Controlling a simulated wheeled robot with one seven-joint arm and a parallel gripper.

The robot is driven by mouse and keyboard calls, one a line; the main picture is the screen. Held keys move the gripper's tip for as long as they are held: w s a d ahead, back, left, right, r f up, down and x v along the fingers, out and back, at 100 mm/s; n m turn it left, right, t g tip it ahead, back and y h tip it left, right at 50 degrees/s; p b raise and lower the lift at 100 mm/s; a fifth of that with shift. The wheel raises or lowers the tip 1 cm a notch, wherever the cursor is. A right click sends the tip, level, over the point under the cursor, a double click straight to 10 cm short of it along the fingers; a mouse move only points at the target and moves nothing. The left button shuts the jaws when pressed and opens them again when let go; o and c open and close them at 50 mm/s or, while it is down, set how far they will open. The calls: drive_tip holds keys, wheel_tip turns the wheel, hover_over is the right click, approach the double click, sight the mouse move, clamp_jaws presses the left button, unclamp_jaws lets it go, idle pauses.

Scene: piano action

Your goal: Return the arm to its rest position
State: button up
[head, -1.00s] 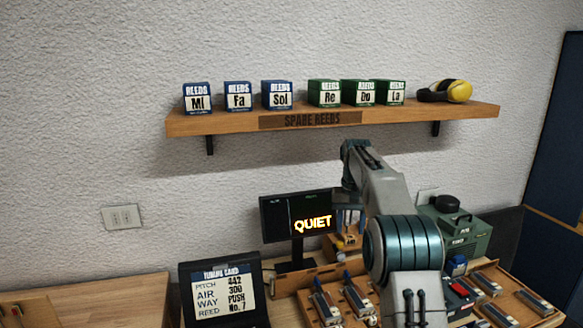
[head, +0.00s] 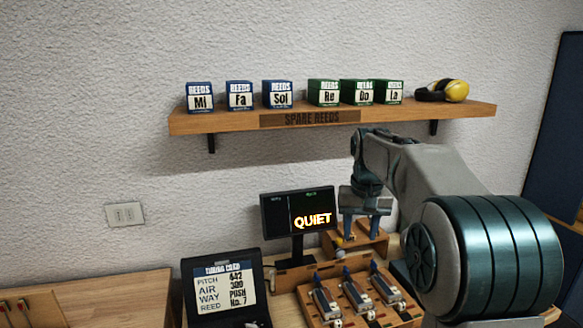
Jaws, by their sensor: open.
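My arm rises at the right of the head view, bent over the workbench, with its large teal-banded joint close to the camera. My gripper (head: 361,226) points down at the arm's far end, just right of the monitor. Its two fingers are apart and I see nothing held between them. Below it is a small wooden stand (head: 362,242) with a small yellowish part on it. I cannot tell whether the fingers touch the stand.
A monitor (head: 298,212) reading QUIET stands left of my gripper. A wooden tray (head: 392,319) with several reed-like parts lies in front. A tuning card (head: 222,287) stands at left. A shelf (head: 225,122) with reed boxes and yellow ear muffs (head: 456,91) hangs above.

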drive_tip(key=s+f+t, duration=0.1)
drive_tip(key=s+f, duration=0.3)
drive_tip(key=s, duration=1)
drive_tip(key=s+f+t, duration=0.1)
drive_tip(key=s+f, duration=0.3)
drive_tip(key=s, duration=1)
drive_tip(key=shift+s+a+n, duration=0.35)
drive_tip(key=shift+s+n, duration=0.05)
drive_tip(key=shift+d+f, duration=0.1)
